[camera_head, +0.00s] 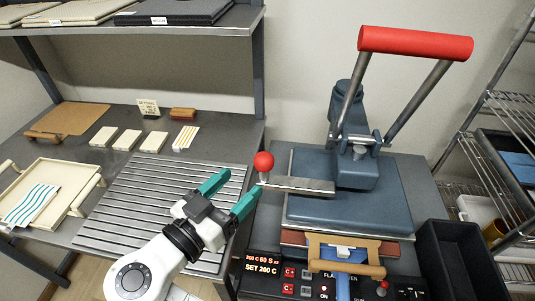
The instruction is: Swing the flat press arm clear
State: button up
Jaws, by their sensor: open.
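The flat press (355,208) stands at the right with its blue-grey upper plate lying low over the base. Its flat swing arm (305,185) is a steel bar that reaches left from the press head and ends in a red ball knob (263,161). A large lift handle with a red grip (415,43) rises above the press. My gripper (230,188) has teal fingers, spread apart and empty. It is left of and a little below the red knob, and one fingertip shows close to it; I cannot tell whether they touch.
A slotted metal rack (150,215) lies under my gripper. A cream tray (45,190) with striped sheets is at the far left. A control panel (300,284) fronts the press. A black bin (460,260) and a wire shelf (500,110) stand at the right.

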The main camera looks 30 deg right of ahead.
aim_at(258, 166)
jog(key=p+x, duration=0.2)
jog(key=x, duration=0.7)
jog(key=shift+d, duration=0.1)
grip_shut()
dwell(0.4)
